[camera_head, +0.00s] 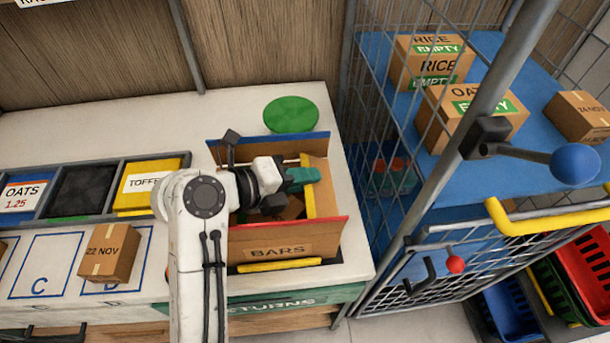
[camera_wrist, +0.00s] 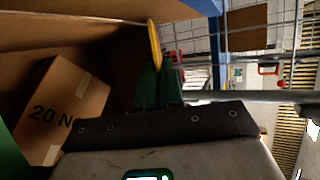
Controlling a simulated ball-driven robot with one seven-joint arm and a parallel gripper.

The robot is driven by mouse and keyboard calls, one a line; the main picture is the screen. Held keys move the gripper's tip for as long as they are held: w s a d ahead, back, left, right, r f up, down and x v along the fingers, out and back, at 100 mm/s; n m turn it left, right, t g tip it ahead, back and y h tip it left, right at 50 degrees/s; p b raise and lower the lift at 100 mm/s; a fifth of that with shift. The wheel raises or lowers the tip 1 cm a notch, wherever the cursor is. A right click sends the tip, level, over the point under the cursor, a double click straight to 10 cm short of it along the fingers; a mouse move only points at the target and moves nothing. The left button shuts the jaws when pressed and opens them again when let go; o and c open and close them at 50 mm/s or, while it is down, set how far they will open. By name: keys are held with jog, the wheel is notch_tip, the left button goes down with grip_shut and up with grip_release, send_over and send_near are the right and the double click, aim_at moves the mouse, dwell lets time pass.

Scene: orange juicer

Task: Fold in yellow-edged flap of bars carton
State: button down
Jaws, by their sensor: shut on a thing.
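The bars carton (camera_head: 278,250) stands on the counter with its top open. Its red-edged flap (camera_head: 290,224) is at the front and its blue-edged flap (camera_head: 300,137) at the back. The yellow-edged flap (camera_head: 309,205) is on the right side, its yellow edge to the left of its brown panel. My gripper (camera_head: 302,176) reaches over the carton from the left, its green fingers shut on this flap. In the wrist view the yellow edge (camera_wrist: 154,45) rises between the fingers (camera_wrist: 158,84). The carton's left side is partly hidden by my arm.
A small box marked 20 N (camera_wrist: 62,108) lies inside the carton. A green disc (camera_head: 291,115) lies behind it. A wire cage (camera_head: 385,150) stands close on the right. A tray (camera_head: 85,190) and a 22 NOV box (camera_head: 108,252) are left.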

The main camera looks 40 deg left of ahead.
jog(key=c, duration=1.3)
grip_release()
jog(key=shift+c, duration=0.2)
jog(key=shift+r, duration=0.1)
jog(key=shift+r, duration=0.25)
notch_tip(320, 180, up, 3)
jog(key=shift+f, duration=0.2)
jog(key=s+d+r+b, duration=0.3)
jog(key=s+d+r, duration=0.4)
jog(key=s, duration=0.5)
jog(key=shift+d+r, duration=0.2)
jog(key=shift+r, duration=1.15)
